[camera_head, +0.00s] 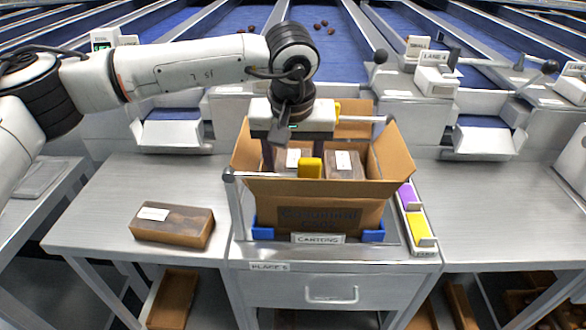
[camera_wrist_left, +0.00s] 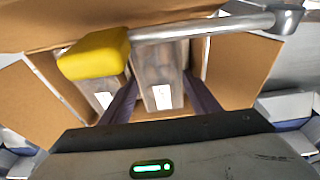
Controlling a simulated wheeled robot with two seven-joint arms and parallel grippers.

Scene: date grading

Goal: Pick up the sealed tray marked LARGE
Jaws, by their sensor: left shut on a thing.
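My left gripper (camera_head: 293,158) reaches down into an open cardboard carton (camera_head: 320,215). It is shut on a sealed tray (camera_head: 284,160) with a white label, inside the carton. In the left wrist view my left gripper's fingers (camera_wrist_left: 160,100) stand on either side of this tray (camera_wrist_left: 158,70). A second labelled tray (camera_head: 345,166) is beside it in the carton, and it also shows in the left wrist view (camera_wrist_left: 103,88). A third brown tray (camera_head: 172,225) with a white label lies on the table to the left. No size marking is legible on the labels. My right gripper is not in view.
A metal bar (camera_wrist_left: 205,27) with a yellow block (camera_wrist_left: 93,54) on its end crosses close to my left gripper. A holder with purple and yellow pieces (camera_head: 418,227) stands right. The steel table (camera_head: 110,205) has free room left.

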